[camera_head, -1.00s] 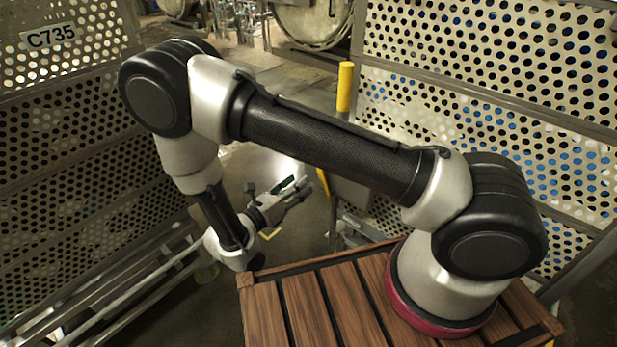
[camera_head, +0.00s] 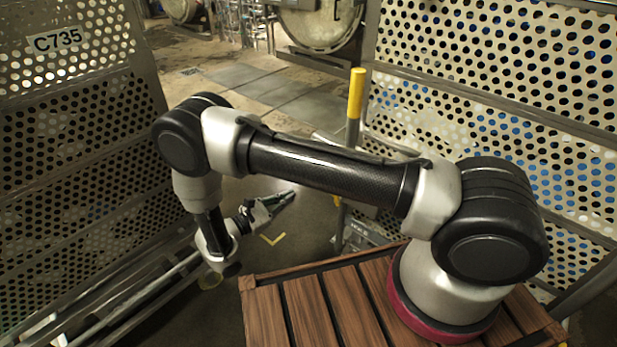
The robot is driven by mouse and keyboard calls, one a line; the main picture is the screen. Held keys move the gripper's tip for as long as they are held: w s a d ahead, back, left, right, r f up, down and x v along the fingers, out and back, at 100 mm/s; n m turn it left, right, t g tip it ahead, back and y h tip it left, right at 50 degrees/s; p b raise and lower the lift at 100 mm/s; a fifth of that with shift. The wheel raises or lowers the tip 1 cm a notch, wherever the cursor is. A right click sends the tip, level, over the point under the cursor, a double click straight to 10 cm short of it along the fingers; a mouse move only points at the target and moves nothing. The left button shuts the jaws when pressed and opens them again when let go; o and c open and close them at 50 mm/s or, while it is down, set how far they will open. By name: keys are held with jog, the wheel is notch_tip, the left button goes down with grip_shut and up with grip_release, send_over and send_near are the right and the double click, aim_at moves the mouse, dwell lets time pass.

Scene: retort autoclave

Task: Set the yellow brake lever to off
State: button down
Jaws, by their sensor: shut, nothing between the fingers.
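The yellow brake lever (camera_head: 356,93) stands upright on a grey post at the left edge of the right perforated cage. Its lower part is partly hidden behind my arm. My gripper (camera_head: 290,194) is low and to the left of the lever, clear of it, pointing right. Its fingers are shut with nothing held. It hangs over the floor between the two cages, beyond the wooden slatted top.
The left perforated cage (camera_head: 75,150) carries a C735 plate. The right perforated cage (camera_head: 500,80) fills the right side. A wooden slatted top (camera_head: 262,315) lies in front. Round metal vessel doors (camera_head: 318,25) stand at the back. The floor between the cages is open.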

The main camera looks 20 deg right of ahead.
jog(key=w+d+r+m, duration=0.2)
jog(key=d+r+m, duration=0.2)
jog(key=d+m, duration=0.5)
jog(key=shift+g+h, duration=0.4)
jog(key=shift+r+m, duration=0.2)
jog(key=shift+m, duration=0.1)
dwell(0.3)
